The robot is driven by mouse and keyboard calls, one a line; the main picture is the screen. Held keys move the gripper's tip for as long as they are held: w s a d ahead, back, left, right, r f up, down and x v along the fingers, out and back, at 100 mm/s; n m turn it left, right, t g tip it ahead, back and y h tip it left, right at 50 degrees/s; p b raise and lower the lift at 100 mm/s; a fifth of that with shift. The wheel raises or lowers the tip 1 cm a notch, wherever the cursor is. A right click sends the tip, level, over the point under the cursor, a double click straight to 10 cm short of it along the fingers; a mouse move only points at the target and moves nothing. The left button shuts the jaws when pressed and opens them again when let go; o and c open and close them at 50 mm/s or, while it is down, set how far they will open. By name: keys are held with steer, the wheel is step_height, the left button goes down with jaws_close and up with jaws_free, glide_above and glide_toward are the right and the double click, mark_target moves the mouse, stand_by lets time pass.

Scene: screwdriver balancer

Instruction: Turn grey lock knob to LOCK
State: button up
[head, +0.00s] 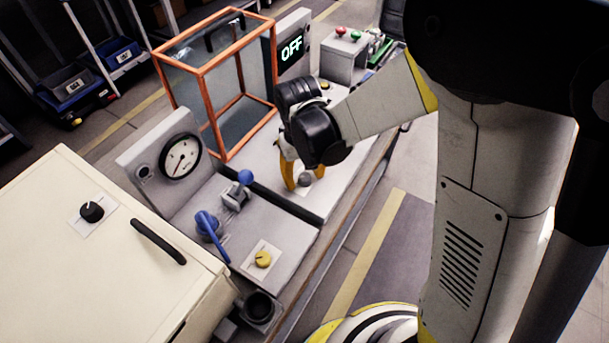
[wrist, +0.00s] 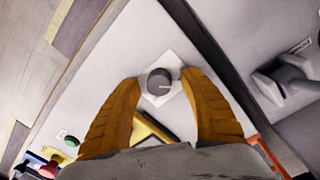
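The grey lock knob (wrist: 159,80) sits on a white square plate (wrist: 174,62) on the pale bench top. A light pointer line on it points right in the wrist view. No lettering on the plate is legible. The knob also shows in the head view (head: 305,180), below my gripper. My gripper (wrist: 160,80) is open, with one yellow finger on each side of the knob. Gaps show between knob and fingers in the wrist view. How deep the fingertips reach around the knob I cannot tell. In the head view my gripper (head: 303,179) points down at the plate.
An orange-framed clear box (head: 200,69) stands behind my gripper, near an OFF display (head: 291,48). Left are a gauge (head: 181,157), a blue-balled lever (head: 245,177), a blue handle (head: 210,225) and a yellow knob (head: 263,259). A button box (head: 343,55) stands farther back.

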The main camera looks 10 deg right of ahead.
mark_target(302, 177)
step_height(302, 177, up, 12)
steer(key=shift+a, duration=0.25)
stand_by(0.4)
steer(key=shift+s, duration=0.1)
steer(key=s+d+r+m+t, duration=0.2)
steer(key=s+d+r+t, duration=0.1)
steer(key=s+d, duration=0.2)
steer(key=s+d+r+m+t, duration=0.1)
steer(key=s+d+t, duration=0.3)
steer(key=d, duration=0.5)
steer(key=shift+s+d+r+m+y, duration=0.15)
steer(key=shift+s+r+m+y, duration=0.2)
steer(key=shift+s+r, duration=0.5)
